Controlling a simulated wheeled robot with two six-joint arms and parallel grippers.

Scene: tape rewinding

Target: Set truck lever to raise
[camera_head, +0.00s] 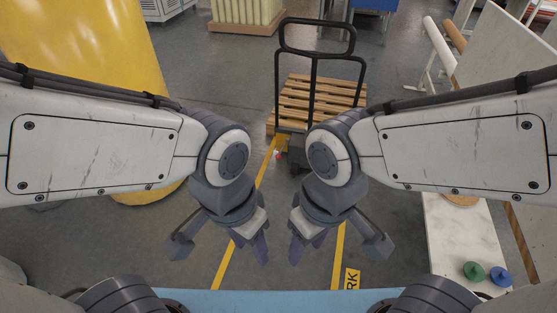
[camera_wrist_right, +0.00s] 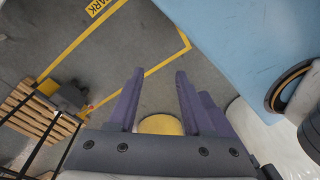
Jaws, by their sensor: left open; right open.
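The pallet truck (camera_head: 312,80) stands ahead in the head view, its black looped handle upright in front of a wooden pallet (camera_head: 345,92). Its grey and yellow base (camera_head: 296,150) is partly hidden behind my right arm. A small red part (camera_head: 277,155) shows low at the base. I cannot make out the lever or its setting. In the right wrist view the truck base (camera_wrist_right: 68,95) and pallet (camera_wrist_right: 30,118) are at the left. My left gripper (camera_head: 220,250) and right gripper (camera_head: 335,252) are open, empty and well short of the truck. The right fingers (camera_wrist_right: 160,88) also show spread apart.
A large yellow cylinder (camera_head: 85,50) stands at the left. A white table (camera_head: 460,240) with green (camera_head: 474,271) and blue (camera_head: 500,276) spools is at the right. Rolls (camera_head: 440,45) lean behind it. Yellow floor lines (camera_head: 338,250) run toward the truck over clear grey floor.

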